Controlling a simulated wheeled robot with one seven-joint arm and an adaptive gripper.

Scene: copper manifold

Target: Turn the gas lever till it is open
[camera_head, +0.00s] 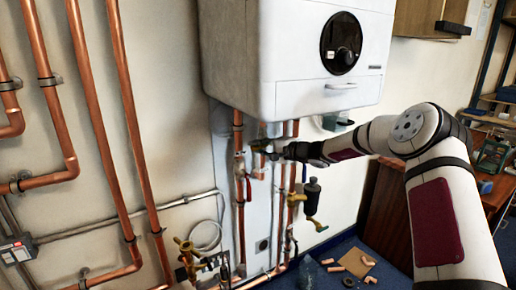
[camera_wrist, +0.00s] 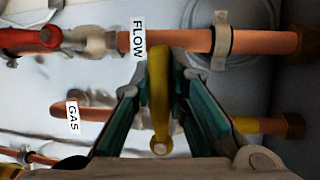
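The yellow lever (camera_wrist: 158,95) lies lengthwise between the two teal-padded fingers of my gripper (camera_wrist: 163,75) in the wrist view. Its rounded end with a hole points toward the gripper's palm. The fingers sit close on both sides; I cannot tell whether both pads press on it. A copper pipe with a white GAS label (camera_wrist: 72,116) runs behind the left finger, and a brass-ended stretch (camera_wrist: 265,126) shows at right. The valve body is hidden by lever and fingers. In the head view my gripper (camera_head: 278,151) is at the pipes under the white boiler, too small to read.
The boiler (camera_head: 295,95) hangs just above my gripper. A red-handled valve (camera_wrist: 48,38) sits on the neighbouring pipe, which carries a FLOW label (camera_wrist: 138,39). A black-topped fitting (camera_head: 312,190) stands below right of my gripper. Copper pipes line the left wall.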

